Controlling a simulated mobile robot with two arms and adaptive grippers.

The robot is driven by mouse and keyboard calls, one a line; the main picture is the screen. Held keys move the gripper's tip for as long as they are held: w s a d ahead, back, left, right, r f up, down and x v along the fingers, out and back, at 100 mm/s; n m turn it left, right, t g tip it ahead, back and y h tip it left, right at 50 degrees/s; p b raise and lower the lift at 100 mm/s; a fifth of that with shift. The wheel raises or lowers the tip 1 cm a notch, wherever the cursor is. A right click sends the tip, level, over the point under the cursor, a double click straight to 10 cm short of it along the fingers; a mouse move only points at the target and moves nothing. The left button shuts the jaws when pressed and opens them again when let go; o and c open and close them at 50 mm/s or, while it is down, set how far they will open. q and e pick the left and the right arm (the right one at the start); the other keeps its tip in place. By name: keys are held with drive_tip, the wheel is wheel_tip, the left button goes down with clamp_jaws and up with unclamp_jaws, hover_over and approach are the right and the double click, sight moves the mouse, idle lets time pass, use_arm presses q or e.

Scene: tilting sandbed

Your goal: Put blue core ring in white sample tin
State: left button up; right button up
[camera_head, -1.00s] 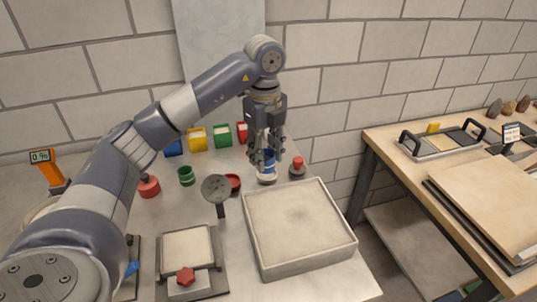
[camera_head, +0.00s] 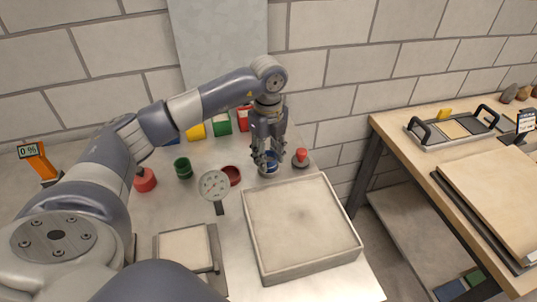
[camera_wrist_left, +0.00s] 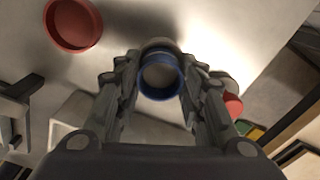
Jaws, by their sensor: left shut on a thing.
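My left gripper (camera_head: 268,157) is shut on the blue core ring (camera_head: 271,158). In the left wrist view the ring (camera_wrist_left: 160,56) sits between the two fingertips of the left gripper (camera_wrist_left: 160,78), its round opening facing the camera. My right gripper is not in view.
A red dish (camera_head: 232,175), dial gauge (camera_head: 214,186) and green cup (camera_head: 183,168) are to the left. The large sand tray (camera_head: 302,217) lies in front. Coloured boxes (camera_head: 221,123) line the back.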

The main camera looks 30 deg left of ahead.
use_arm(q)
drive_tip(key=shift+f, duration=0.5)
drive_tip(key=o, duration=1)
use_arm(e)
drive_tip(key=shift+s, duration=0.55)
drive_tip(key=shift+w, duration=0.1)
